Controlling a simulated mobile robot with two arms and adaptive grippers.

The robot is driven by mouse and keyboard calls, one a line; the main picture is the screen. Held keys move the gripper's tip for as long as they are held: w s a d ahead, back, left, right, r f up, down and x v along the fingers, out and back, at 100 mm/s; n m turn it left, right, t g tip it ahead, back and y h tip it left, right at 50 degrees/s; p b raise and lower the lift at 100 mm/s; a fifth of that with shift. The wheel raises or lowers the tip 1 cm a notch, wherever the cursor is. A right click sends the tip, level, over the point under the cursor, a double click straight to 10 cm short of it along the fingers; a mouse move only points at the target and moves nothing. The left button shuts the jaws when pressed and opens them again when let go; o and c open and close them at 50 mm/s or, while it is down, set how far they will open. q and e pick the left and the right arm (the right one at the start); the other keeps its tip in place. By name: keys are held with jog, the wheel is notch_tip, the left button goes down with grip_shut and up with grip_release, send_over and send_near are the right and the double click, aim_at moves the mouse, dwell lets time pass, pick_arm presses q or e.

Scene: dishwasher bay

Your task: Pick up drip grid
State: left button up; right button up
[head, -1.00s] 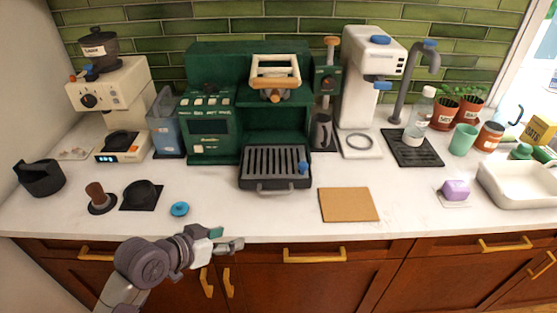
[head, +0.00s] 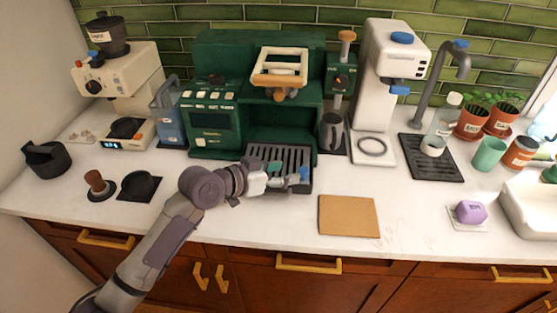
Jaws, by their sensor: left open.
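The drip grid (head: 290,156) is a dark slatted grate at the front of the green espresso machine (head: 213,131), with a blue tab (head: 304,173) at its front right corner. My left gripper (head: 289,181) is open over the front of the grid, close to the blue tab. I cannot tell whether it touches the grid. The gripper and wrist hide the grid's front left part and the tray's front edge. My right gripper is out of view.
A tan board (head: 348,216) lies right of the gripper, with clear counter around it. A second dark slatted grate (head: 430,158) holds a bottle under the tap. A grey pitcher (head: 331,132) stands right of the machine. A purple block (head: 470,211) sits farther right.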

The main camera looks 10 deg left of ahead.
aim_at(300, 172)
pick_arm(q)
jog(key=shift+x, duration=0.75)
jog(key=shift+w+d+f, duration=0.15)
jog(key=shift+w+d, duration=0.05)
jog(key=shift+d, duration=0.05)
jog(key=shift+w+d+f+p, duration=0.1)
jog(key=shift+w+d+p, duration=0.05)
jog(key=shift+d+p, duration=0.15)
jog(key=p+x, duration=0.1)
jog(key=x, duration=0.3)
jog(key=shift+d+f, duration=0.1)
jog(key=shift+f, duration=0.1)
jog(key=shift+d+f, duration=0.1)
jog(key=shift+f, duration=0.05)
jog(key=shift+c, duration=1)
grip_shut()
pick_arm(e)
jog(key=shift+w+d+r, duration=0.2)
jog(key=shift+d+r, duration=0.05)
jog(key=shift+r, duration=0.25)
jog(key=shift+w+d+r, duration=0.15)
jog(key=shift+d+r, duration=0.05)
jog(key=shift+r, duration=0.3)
